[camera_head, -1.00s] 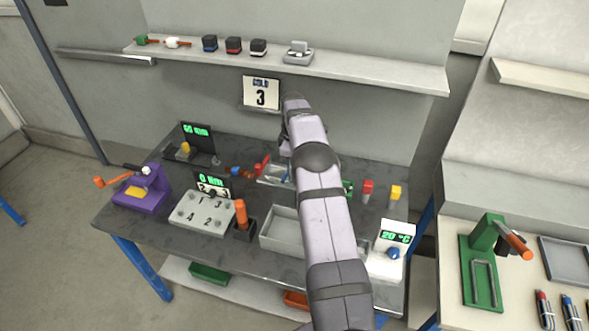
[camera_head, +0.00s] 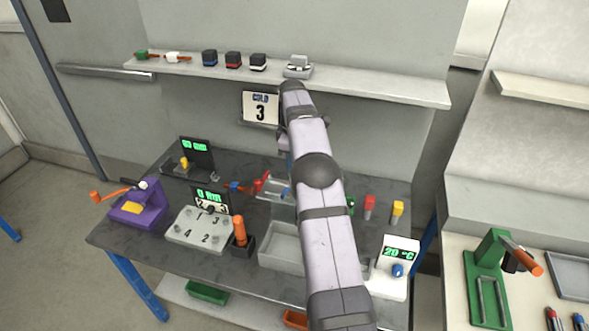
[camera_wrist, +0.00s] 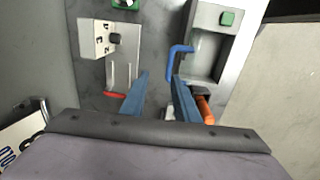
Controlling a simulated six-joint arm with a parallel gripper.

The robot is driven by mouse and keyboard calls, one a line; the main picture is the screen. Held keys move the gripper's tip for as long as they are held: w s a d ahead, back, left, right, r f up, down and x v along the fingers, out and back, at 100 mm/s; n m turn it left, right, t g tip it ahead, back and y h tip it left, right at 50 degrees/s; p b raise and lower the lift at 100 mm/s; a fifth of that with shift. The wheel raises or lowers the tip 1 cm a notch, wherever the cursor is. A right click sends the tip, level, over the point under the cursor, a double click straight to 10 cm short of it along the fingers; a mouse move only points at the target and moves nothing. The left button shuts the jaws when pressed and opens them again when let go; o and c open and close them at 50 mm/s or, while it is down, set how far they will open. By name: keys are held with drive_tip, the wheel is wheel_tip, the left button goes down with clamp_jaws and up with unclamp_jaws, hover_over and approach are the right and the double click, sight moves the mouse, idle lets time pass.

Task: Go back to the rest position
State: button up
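My arm (camera_head: 325,215) reaches up over the middle of the workbench (camera_head: 160,255), and its upper end is just below the shelf. In the head view my gripper is mostly hidden behind the arm. In the wrist view its two blue fingers (camera_wrist: 158,78) are apart with a gap between them, and I see nothing held. A blue hook-shaped piece (camera_wrist: 180,48) shows beyond the right fingertip. I cannot tell how far it is from the finger.
A wall shelf (camera_head: 400,90) holds small blocks and tools above. A card reading COLD 3 (camera_head: 261,107) is beside my arm. On the bench are a purple crank device (camera_head: 140,207), a numbered plate (camera_head: 200,228), a grey tray (camera_head: 280,248) and a 20 °C unit (camera_head: 392,270).

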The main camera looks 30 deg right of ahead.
drive_tip(key=shift+a, duration=0.1)
drive_tip(key=shift+s+a+r, duration=0.15)
drive_tip(key=shift+a+r, duration=0.05)
drive_tip(key=shift+a, duration=0.3)
drive_tip(key=s+a+r+m, duration=0.2)
drive_tip(key=s+a+m, duration=0.3)
drive_tip(key=s+a, duration=0.8)
drive_tip(key=s+a+f+m, duration=0.2)
drive_tip(key=s+a, duration=0.2)
drive_tip(key=s, duration=0.6)
drive_tip(key=s+a+f+m, duration=0.2)
drive_tip(key=s+a+f, duration=0.1)
drive_tip(key=s, duration=0.7)
drive_tip(key=shift+a+f+g+y, duration=0.2)
drive_tip(key=shift+a+g+y, duration=0.1)
drive_tip(key=shift+a, duration=0.2)
drive_tip(key=shift+f, duration=0.1)
wheel_tip(320, 180, down, 24)
drive_tip(key=b, duration=2.4)
drive_tip(key=shift+f+b, duration=0.15)
drive_tip(key=shift+b, duration=0.2)
